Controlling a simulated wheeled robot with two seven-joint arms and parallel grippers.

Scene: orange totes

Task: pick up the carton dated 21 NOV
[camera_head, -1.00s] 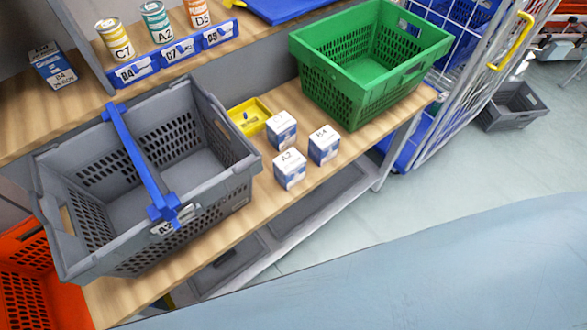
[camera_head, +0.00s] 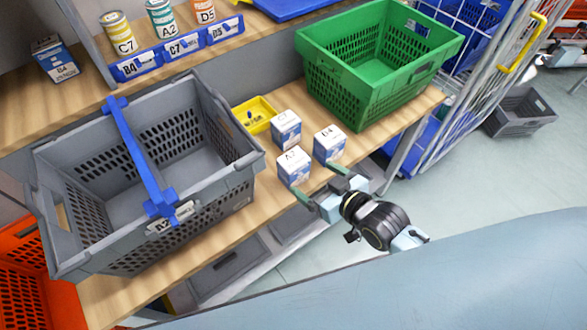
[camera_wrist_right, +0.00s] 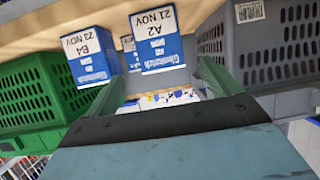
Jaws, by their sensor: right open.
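The carton dated 21 NOV, marked A2 (camera_head: 294,168), is a white and blue box standing on the wooden shelf. In the right wrist view the same carton (camera_wrist_right: 157,48) shows its label upside down. A carton marked B4 (camera_head: 329,145), dated 23 NOV in the wrist view (camera_wrist_right: 90,58), stands beside it. A carton marked C7 (camera_head: 286,130) stands behind; its date is not readable. My right gripper (camera_head: 316,182) is open and empty at the shelf's front edge, its fingers pointing toward the A2 and B4 cartons. My left gripper is not in view.
A grey basket (camera_head: 205,215) with a blue handle stands left of the cartons, a green basket (camera_head: 345,88) behind right. A small yellow tray (camera_head: 262,123) lies behind. Another B4 carton (camera_head: 56,60) and several cans stand at upper left.

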